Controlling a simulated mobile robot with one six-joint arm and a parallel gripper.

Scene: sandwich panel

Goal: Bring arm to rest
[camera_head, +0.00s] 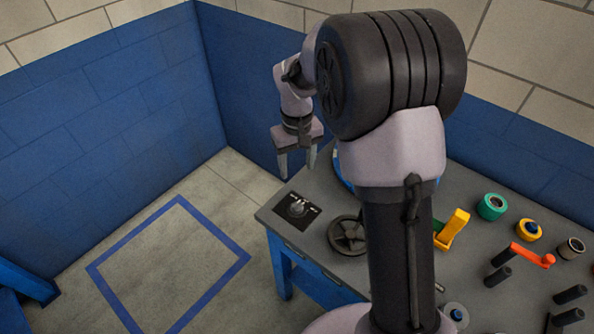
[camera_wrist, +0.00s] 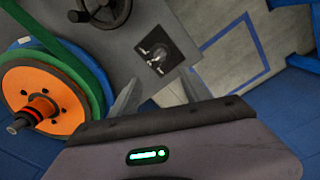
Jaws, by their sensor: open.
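My gripper (camera_head: 297,163) hangs in the air above and behind the far left corner of the grey workbench, fingers pointing down. Its two fingers are apart with nothing between them. In the wrist view my gripper (camera_wrist: 162,92) shows both fingertips apart and empty, with the bench corner beyond. My arm is bent, and its large dark joint hides part of the bench in the head view.
The grey bench (camera_head: 310,270) carries a black switch plate (camera_head: 297,207), a dark handwheel (camera_head: 347,236), a yellow lever (camera_head: 452,229), a red-orange crank (camera_head: 532,255) and an orange pulley with green belt (camera_wrist: 45,92). A blue floor square (camera_head: 113,297) is empty.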

